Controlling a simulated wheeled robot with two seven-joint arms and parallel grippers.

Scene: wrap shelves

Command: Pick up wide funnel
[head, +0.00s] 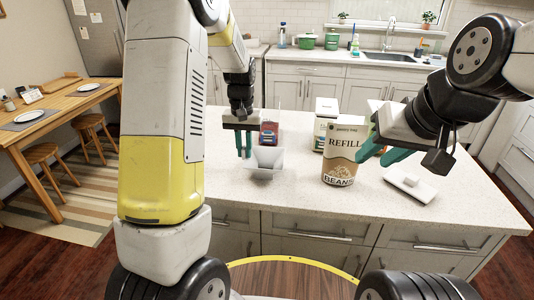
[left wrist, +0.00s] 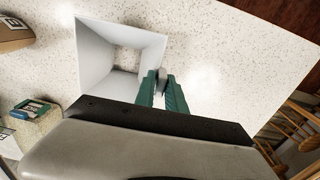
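The wide funnel (head: 265,158) is a white, square-mouthed piece at the left part of the island counter. In the left wrist view the funnel (left wrist: 95,50) shows its sloping walls and square hole, with counter seen through it. My left gripper (head: 244,146) is at the funnel's left side, pointing down. In the left wrist view its green fingers (left wrist: 161,84) are close together with a small grey tab at the funnel's rim between them. I cannot tell whether the funnel touches the counter. My right gripper (head: 376,157) is open and empty, beside the beans bag.
A refill beans bag (head: 343,155) stands right of the funnel, with a pale box (head: 326,110) behind it. A white scale-like item (head: 410,184) lies at right. The counter's front left is clear.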

